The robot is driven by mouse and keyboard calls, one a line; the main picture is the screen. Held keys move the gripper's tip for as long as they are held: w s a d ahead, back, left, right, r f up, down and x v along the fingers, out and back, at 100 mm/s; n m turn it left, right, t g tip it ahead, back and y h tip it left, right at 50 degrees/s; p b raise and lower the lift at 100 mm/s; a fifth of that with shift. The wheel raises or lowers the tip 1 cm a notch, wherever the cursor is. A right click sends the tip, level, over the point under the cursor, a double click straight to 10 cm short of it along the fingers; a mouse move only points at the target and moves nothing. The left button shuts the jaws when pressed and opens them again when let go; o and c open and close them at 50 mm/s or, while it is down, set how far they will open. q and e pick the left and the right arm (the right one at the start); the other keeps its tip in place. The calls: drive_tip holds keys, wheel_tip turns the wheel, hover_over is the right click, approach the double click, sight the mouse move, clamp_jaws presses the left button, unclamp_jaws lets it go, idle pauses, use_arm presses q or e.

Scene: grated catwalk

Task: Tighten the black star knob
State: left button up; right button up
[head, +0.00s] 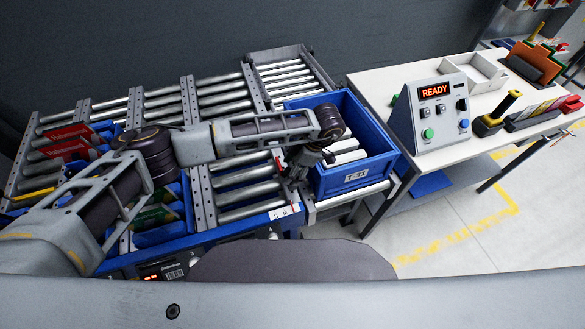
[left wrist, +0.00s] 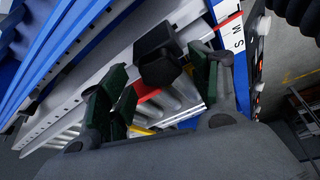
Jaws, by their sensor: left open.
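In the left wrist view a black knob (left wrist: 158,56) stands out from a grey-white slotted rail, close to a white scale strip (left wrist: 229,32) marked with letters. Its lobes are hard to make out. My left gripper (left wrist: 155,72) is open, its green-padded fingers on either side of the knob, with gaps visible; I see no contact. In the head view my left gripper (head: 300,165) points down beside the near left corner of the blue bin, and I cannot make out the knob behind it. My right gripper is not in view.
The blue bin (head: 355,180) stands on the right end of the roller conveyor (head: 210,90). Red and yellow items lie among the rollers at left. A white table (head: 375,82) with a READY control box (head: 434,118) stands at right. Floor is clear in front of it.

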use_arm(q)
drive_tip(key=shift+a+f, duration=0.1)
drive_tip(key=shift+f, duration=0.15)
drive_tip(key=shift+c, duration=0.4)
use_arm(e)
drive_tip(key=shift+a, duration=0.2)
use_arm(q)
drive_tip(key=c, duration=1)
drive_tip(key=shift+o, duration=0.2)
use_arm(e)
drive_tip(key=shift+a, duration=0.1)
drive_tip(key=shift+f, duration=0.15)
